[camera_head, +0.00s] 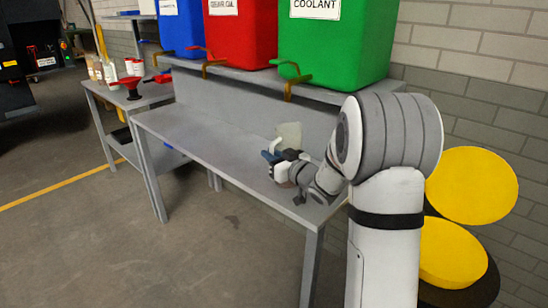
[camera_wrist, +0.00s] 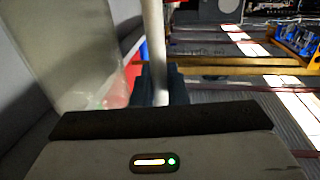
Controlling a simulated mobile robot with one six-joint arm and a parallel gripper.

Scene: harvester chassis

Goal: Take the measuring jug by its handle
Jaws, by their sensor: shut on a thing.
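The measuring jug (camera_head: 290,133) is pale and translucent, and shows just behind my gripper above the right part of the grey bench. My gripper (camera_head: 271,157) is shut on its handle and partly hides the jug's lower part. In the wrist view the jug's clear wall (camera_wrist: 88,45) fills the left side, and the pale upright handle (camera_wrist: 153,45) stands between the dark fingers of my gripper (camera_wrist: 157,84). I cannot tell whether the jug's base touches the bench.
The grey bench (camera_head: 205,138) is bare to the left of my gripper. Blue (camera_head: 182,25), red (camera_head: 240,35) and green (camera_head: 335,45) containers with taps stand on a shelf behind. A side table at left holds bottles and a red funnel (camera_head: 132,86). Yellow drums (camera_head: 470,185) stand at right.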

